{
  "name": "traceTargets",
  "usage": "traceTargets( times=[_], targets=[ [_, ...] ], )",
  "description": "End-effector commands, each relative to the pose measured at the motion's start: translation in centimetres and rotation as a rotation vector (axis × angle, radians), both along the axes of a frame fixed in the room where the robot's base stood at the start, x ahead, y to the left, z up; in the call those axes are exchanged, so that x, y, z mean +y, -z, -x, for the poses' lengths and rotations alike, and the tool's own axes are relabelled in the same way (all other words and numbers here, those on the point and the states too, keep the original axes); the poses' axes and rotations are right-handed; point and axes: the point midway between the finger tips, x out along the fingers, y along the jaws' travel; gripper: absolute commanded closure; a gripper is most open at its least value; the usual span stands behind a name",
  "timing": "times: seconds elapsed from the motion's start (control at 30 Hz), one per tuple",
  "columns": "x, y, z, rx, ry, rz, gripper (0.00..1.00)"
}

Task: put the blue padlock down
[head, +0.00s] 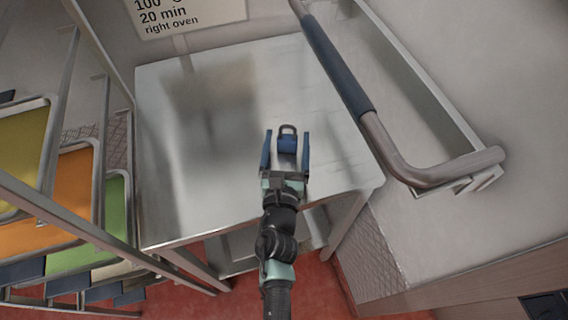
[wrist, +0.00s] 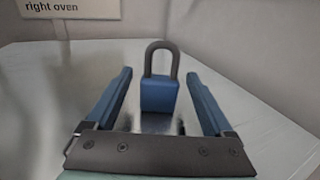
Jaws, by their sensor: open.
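The blue padlock (head: 287,143) stands upright on the steel table (head: 215,190), with its dark shackle up. In the wrist view the padlock (wrist: 159,95) is between the tips of my two blue fingers, with a gap on each side. My gripper (head: 286,140) is open around it and its fingers do not touch it. The wrist view also shows my gripper (wrist: 158,92) low over the tabletop. The padlock's underside is hidden from view.
A rail with a blue grip (head: 340,70) runs close by on the right. A rack with yellow, orange and green trays (head: 75,195) stands on the left. A sign (head: 185,15) is on the back wall. The tabletop around the padlock is clear.

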Motion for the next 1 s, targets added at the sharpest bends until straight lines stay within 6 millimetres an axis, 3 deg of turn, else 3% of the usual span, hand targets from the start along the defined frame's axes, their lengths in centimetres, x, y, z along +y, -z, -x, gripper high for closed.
traceTargets(
  times=[0.03,0.6,0.8,1.0],
  targets=[
    [0.0,-1.1,0.0,-0.002,0.001,-0.001,0.14],
    [0.8,-0.7,10.2,-0.004,-0.001,0.000,0.14],
    [0.9,-0.8,11.7,-0.006,0.000,0.000,0.14],
    [1.0,-0.9,11.9,-0.006,0.000,0.000,0.14]
  ],
)
